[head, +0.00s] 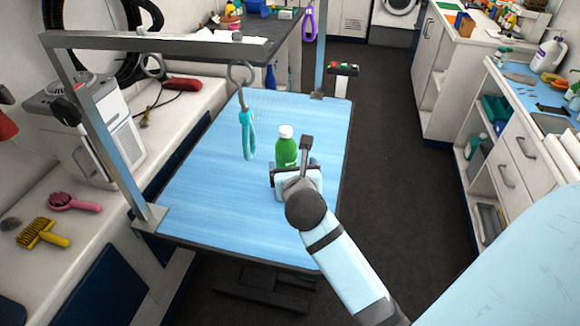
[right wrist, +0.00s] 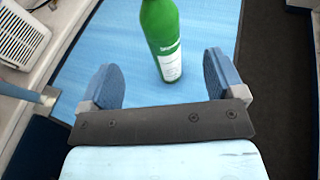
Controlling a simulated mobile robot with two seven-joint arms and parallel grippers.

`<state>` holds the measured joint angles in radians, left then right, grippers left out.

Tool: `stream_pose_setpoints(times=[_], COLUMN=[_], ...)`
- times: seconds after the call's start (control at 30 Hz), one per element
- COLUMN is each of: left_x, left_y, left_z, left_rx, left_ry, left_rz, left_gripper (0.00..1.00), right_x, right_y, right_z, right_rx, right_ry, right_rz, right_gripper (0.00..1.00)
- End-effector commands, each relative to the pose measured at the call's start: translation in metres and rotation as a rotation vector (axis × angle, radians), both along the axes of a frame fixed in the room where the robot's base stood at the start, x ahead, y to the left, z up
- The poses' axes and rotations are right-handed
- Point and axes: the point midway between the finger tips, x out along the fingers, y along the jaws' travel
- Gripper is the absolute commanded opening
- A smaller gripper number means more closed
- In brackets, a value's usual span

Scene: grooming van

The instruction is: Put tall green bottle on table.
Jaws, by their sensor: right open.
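The tall green bottle (head: 286,150) has a white cap and stands upright on the blue-topped grooming table (head: 200,200). In the right wrist view the bottle (right wrist: 160,35) shows a white label and lies ahead of the fingers, between their lines; its top is cut off by the frame. My right gripper (head: 297,170) is just in front of the bottle in the head view and hides its lower part. In the right wrist view this gripper (right wrist: 160,80) is open, with nothing between its two blue pads. My left gripper is in neither view.
A metal frame (head: 160,42) spans the table, with a teal loop (head: 247,135) hanging left of the bottle. A pink brush (head: 75,202) and a yellow brush (head: 43,234) lie on the left bench. The table's front left surface is clear. Shelves stand at right.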

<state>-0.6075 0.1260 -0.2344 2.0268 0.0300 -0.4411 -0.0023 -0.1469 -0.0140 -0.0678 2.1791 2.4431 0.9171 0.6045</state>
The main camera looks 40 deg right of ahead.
Motion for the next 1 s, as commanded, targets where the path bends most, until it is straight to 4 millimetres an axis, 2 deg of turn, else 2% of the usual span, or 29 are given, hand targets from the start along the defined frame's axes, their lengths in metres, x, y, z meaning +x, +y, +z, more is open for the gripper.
stream_pose_setpoints(times=[0.13, 0.27, 0.43, 0.57, 0.67, 0.77, 0.9, 1.0], left_x=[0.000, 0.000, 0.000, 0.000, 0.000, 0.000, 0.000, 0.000], left_y=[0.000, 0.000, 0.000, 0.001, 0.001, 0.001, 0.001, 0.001], left_z=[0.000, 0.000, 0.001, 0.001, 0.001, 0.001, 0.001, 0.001], left_rx=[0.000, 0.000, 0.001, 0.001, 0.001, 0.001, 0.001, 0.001], left_ry=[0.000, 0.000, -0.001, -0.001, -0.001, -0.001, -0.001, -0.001], left_rz=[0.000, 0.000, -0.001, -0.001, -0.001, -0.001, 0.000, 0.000], left_gripper=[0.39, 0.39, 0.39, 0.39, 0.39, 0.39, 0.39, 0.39], right_x=[-0.007, -0.016, -0.029, -0.040, -0.051, -0.066, -0.093, -0.118], right_y=[-0.003, 0.000, 0.025, 0.056, 0.083, 0.108, 0.136, 0.147], right_z=[0.002, 0.009, 0.009, -0.004, -0.024, -0.052, -0.103, -0.143], right_rx=[-0.177, -0.506, -1.001, -1.376, -1.664, -1.945, -2.324, -2.575], right_ry=[-0.011, -0.023, -0.010, 0.017, 0.046, 0.082, 0.140, 0.186], right_rz=[0.009, 0.046, 0.158, 0.282, 0.403, 0.544, 0.774, 0.959], right_gripper=[0.88, 0.88, 0.88, 0.88, 0.88, 0.88, 0.88, 0.88])
